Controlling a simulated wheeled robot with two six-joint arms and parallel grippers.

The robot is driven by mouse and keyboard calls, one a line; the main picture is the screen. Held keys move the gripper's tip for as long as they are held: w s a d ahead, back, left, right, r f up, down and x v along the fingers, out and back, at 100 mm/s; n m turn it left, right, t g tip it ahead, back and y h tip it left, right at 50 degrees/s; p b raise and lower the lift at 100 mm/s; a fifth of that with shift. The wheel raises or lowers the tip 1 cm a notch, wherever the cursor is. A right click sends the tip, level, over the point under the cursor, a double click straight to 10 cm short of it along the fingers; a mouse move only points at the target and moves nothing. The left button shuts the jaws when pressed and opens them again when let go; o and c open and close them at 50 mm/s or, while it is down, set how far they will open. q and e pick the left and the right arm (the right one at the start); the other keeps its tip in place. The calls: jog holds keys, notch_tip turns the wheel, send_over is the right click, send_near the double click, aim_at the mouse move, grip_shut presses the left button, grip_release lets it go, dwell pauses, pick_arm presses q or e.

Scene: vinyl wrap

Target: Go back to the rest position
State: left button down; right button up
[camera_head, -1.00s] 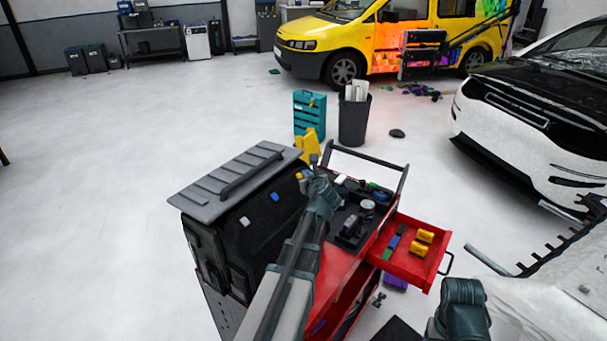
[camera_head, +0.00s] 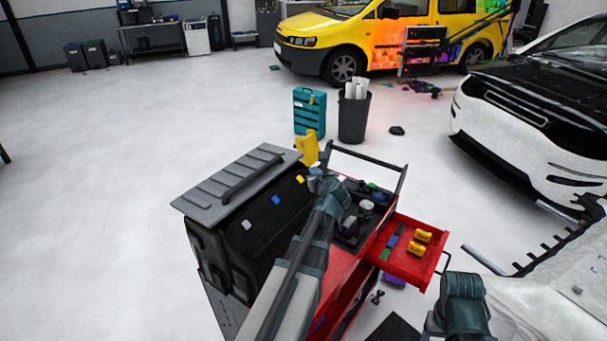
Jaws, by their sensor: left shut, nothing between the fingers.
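My left arm reaches up from the bottom middle, over the left part of the red tool cart (camera_head: 338,262). My left gripper (camera_head: 314,174) is at its far end, small and partly hidden by the wrist. It is shut and holds nothing, near the black tool bag (camera_head: 262,228) and the cart's top tray. Part of my right arm (camera_head: 464,300) shows at the lower right; its gripper is out of view.
The cart's red drawer (camera_head: 408,268) is pulled out to the right, with yellow items (camera_head: 420,236) in it. A bin (camera_head: 354,118), a teal case (camera_head: 309,112) and a white car (camera_head: 540,140) stand beyond. The floor at left is clear.

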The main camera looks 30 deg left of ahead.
pick_arm(q)
jog(key=shift+d+r, duration=0.4)
jog(key=shift+r, duration=0.05)
jog(key=s+d+f+n+g+h+b, duration=0.1)
jog(key=s+d+f+n+g+h, duration=0.2)
jog(key=s+d+f+n, duration=0.3)
jog(key=s+d+f+n+g+h, duration=0.2)
jog(key=s+d+f+n+g, duration=0.2)
jog(key=s+d, duration=0.7)
jog(key=s+d+f+n+g+h+b, duration=0.1)
jog(key=s+d+f+n+g+h, duration=0.2)
jog(key=d, duration=1.5)
jog(key=s+f+n, duration=0.4)
jog(key=s+n, duration=0.2)
jog(key=n, duration=0.2)
jog(key=shift+s+d+f+n+h+b, duration=0.2)
jog(key=shift+s+f+n+h+b, duration=0.1)
jog(key=shift+f+n+b, duration=0.1)
